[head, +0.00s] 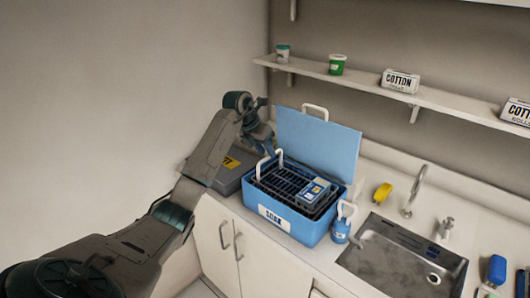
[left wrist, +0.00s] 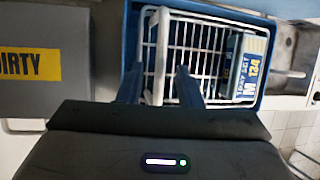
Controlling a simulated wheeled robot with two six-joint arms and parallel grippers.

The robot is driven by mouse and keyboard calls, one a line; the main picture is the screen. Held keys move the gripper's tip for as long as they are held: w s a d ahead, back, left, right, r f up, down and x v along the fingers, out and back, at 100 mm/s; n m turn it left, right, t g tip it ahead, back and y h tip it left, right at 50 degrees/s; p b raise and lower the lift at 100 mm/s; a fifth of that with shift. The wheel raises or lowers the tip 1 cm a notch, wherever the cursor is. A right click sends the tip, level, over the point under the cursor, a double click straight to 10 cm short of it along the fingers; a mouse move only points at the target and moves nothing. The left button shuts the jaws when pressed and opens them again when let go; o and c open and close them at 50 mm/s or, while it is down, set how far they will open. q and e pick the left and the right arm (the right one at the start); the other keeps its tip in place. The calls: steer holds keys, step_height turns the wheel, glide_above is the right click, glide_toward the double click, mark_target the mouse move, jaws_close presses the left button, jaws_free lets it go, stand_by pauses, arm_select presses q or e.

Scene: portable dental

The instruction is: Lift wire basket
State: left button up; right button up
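The wire basket (left wrist: 200,45) sits inside the blue SOAK tub (head: 293,229), whose lid (head: 325,145) stands open behind it. In the head view the basket (head: 281,185) looks dark, with white handles. A labelled blue-grey pack (head: 313,190) lies in it at the right; the pack also shows in the left wrist view (left wrist: 244,68). My left gripper (head: 268,147) is above the tub's back left side. In the left wrist view its two fingers (left wrist: 158,88) are apart, with the white handle (left wrist: 160,50) showing between and beyond them. I cannot tell contact. My right gripper is out of view.
A grey DIRTY box (head: 228,178) stands close left of the tub. A small blue jug (head: 341,228), a yellow item (head: 382,193) and a sink (head: 400,255) with a tap (head: 414,190) are to the right. A shelf (head: 360,82) runs along the wall above.

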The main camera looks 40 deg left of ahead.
arm_select(q)
steer(key=shift+d+f, duration=0.1)
steer(key=shift+f, duration=0.05)
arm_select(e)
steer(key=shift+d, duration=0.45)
